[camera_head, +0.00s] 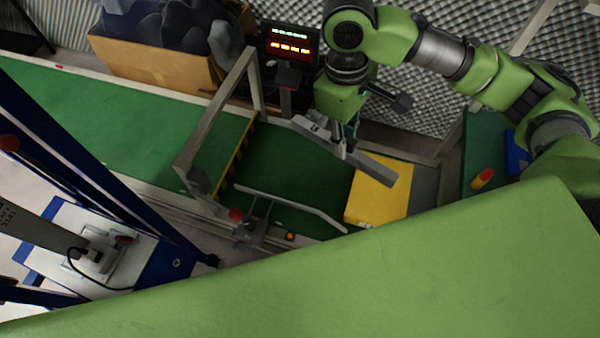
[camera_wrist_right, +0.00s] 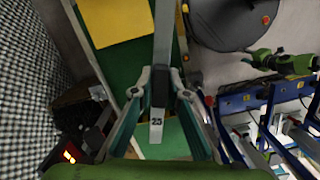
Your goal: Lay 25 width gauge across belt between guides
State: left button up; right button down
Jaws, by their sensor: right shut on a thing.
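My right gripper (camera_head: 346,146) is shut on the width gauge (camera_head: 378,168), a long flat grey bar, over the green belt (camera_head: 285,160). In the right wrist view the gauge (camera_wrist_right: 157,128) shows the number 25 near its close end and passes between the fingertips (camera_wrist_right: 164,82). In the head view it slants down to the right, its far end over the yellow box. A pale guide rail (camera_head: 295,204) runs along the near side of the belt. The other guide cannot be made out clearly. Whether the gauge touches anything below is unclear. My left gripper is not in view.
A yellow box (camera_head: 372,200) sits on the belt at right. A grey frame (camera_head: 212,120) arches over the belt at left. A lit display (camera_head: 290,42) and a cardboard box (camera_head: 150,66) with dark contents stand behind. A blue-framed stand (camera_head: 165,262) is at lower left.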

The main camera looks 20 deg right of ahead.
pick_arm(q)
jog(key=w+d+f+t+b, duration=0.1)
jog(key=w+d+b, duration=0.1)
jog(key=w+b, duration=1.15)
pick_arm(e)
jog(key=w+d+f+n+t+b, duration=0.1)
jog(key=w+d+f+n, duration=0.15)
jog(key=f+n, duration=0.95)
jog(key=w+d+f+n+t, duration=0.1)
jog(key=w+f+n, duration=0.2)
jog(key=f+n, duration=0.85)
jog(key=shift+m, duration=0.85)
jog(key=w+a+f+b, duration=0.1)
jog(key=w+f, duration=0.2)
jog(key=w, duration=0.1)
jog(key=w+a+f+b, duration=0.2)
jog(key=w+f, duration=0.2)
jog(key=w+a+f+b, duration=0.1)
jog(key=w+a+f, duration=0.1)
jog(key=w+f, duration=0.2)
jog(key=shift+w, duration=0.25)
jog(key=shift+w+a+f+b, duration=0.1)
jog(key=shift+w+f+b, duration=0.25)
jog(key=shift+f, duration=0.1)
jog(key=shift+f+b, duration=0.35)
jog(key=shift+f, duration=1.15)
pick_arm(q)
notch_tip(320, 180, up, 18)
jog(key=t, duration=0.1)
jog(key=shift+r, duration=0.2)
